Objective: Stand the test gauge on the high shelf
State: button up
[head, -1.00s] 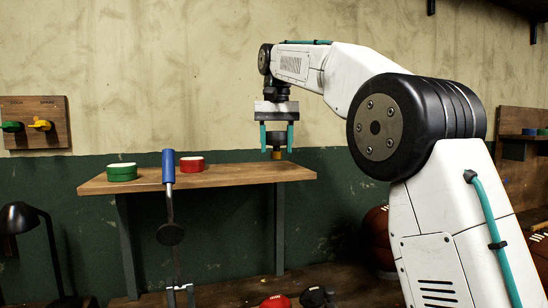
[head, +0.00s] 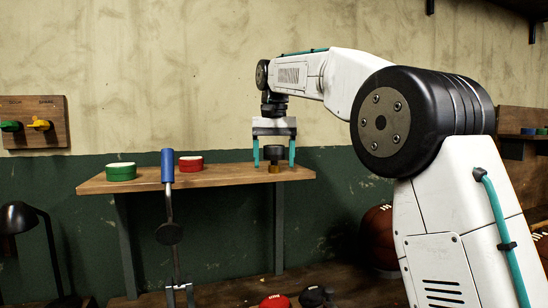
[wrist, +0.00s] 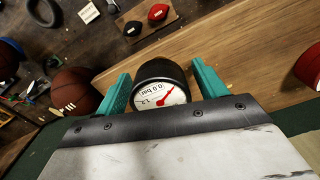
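The test gauge (head: 274,157), with a black body and brass-coloured base, stands upright on the right part of the high wooden shelf (head: 232,178). In the wrist view its white dial (wrist: 162,95) reads "0.0 bar" and has a red needle. My gripper (head: 274,153) is open around the gauge, its teal fingers on either side with gaps between them and the body. The wrist view also shows my gripper (wrist: 163,85) with a finger on each side of the gauge.
A green tin (head: 121,172) and a red tin (head: 191,163) sit on the shelf to the left. A blue-handled lever (head: 168,166) rises in front of the shelf. A basketball (head: 378,238) lies below at right. The shelf between red tin and gauge is clear.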

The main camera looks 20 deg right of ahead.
aim_at(274, 147)
notch_tip(274, 147, up, 7)
jog(key=shift+r, duration=0.4)
jog(key=shift+s+r, duration=0.1)
jog(key=shift+s, duration=0.2)
jog(key=s+d+f+n, duration=0.1)
jog(key=s+f, duration=0.2)
jog(key=s, duration=0.6)
jog(key=s+d+f, duration=0.1)
jog(key=s+f, duration=0.3)
jog(key=s, duration=0.5)
jog(key=s+d+f+n+t, duration=0.1)
jog(key=s+f+n, duration=0.1)
jog(key=s+f, duration=2)
jog(key=shift+s+f, duration=0.25)
jog(key=shift+f, duration=0.4)
jog(key=shift+d, duration=0.1)
